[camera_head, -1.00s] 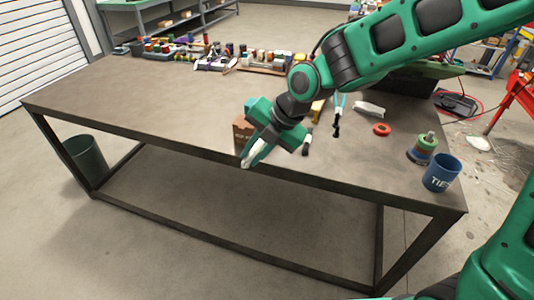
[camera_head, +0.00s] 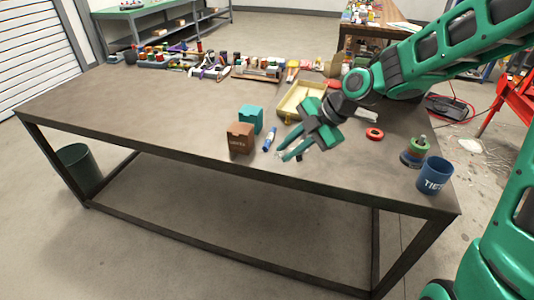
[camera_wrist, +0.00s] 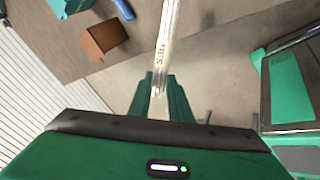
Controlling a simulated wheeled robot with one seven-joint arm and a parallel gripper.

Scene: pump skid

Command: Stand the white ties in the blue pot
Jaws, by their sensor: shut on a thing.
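The blue pot (camera_head: 435,177) stands upright near the table's right front corner, with "TIES" lettered on its side. My gripper (camera_head: 291,155) is over the front middle of the table, well left of the pot. In the wrist view my gripper (camera_wrist: 160,97) is shut on the white ties (camera_wrist: 166,45), a narrow pale bundle marked with small letters. The bundle sticks out past the fingers. In the head view the ties are hard to make out at the fingertips. The pot does not show in the wrist view.
A brown box (camera_head: 240,138), a teal box (camera_head: 250,118) and a blue marker (camera_head: 269,139) stand or lie left of my gripper. A yellow tray (camera_head: 290,109) is behind it. A red ring (camera_head: 375,134) and a stack of spools (camera_head: 415,152) lie towards the pot. The table's left is clear.

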